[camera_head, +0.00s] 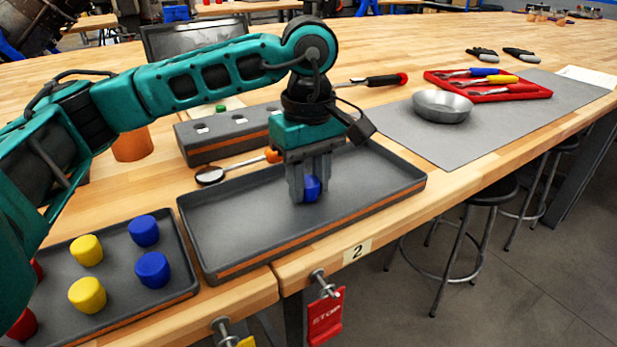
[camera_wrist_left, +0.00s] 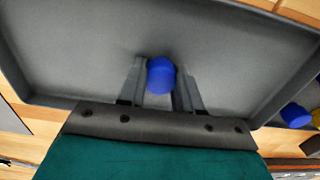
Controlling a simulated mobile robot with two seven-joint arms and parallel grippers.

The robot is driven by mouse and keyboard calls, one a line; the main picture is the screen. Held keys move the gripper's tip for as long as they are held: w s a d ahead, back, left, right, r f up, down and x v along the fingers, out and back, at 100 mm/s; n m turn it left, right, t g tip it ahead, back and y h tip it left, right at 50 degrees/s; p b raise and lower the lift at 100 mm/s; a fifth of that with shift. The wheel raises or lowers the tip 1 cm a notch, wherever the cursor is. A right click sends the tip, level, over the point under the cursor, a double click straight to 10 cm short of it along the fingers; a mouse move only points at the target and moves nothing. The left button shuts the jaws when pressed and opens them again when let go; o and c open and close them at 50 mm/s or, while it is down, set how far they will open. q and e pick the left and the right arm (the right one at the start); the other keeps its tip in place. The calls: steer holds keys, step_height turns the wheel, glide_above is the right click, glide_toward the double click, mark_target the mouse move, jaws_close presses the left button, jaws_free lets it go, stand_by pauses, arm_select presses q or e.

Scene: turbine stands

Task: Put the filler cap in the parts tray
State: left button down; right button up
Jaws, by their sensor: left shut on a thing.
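My left gripper (camera_head: 309,190) points down over the empty grey parts tray (camera_head: 240,238) in the middle of the bench. It is shut on a blue filler cap (camera_head: 312,187), which shows between the fingers, low over the tray floor. I cannot tell whether the cap touches the floor. In the left wrist view the blue cap (camera_wrist_left: 160,75) sits between the two fingertips, with the bare tray floor (camera_wrist_left: 90,50) around it. My right gripper is not in view.
A second tray (camera_head: 115,260) at the left holds blue, yellow and red caps. Behind the parts tray stand a grey block with holes (camera_head: 200,140) and an inspection mirror (camera_head: 210,175). A metal bowl (camera_head: 442,107) and a red tool tray (camera_head: 490,88) lie on a grey mat to the right.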

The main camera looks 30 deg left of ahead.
mark_target(309, 181)
arm_select(q)
steer(key=shift+f, duration=0.15)
steer(key=c, duration=0.7)
jaws_free()
steer(key=shift+o, duration=0.9)
steer(key=shift+r+p, duration=2.35)
steer(key=shift+r, duration=1.25)
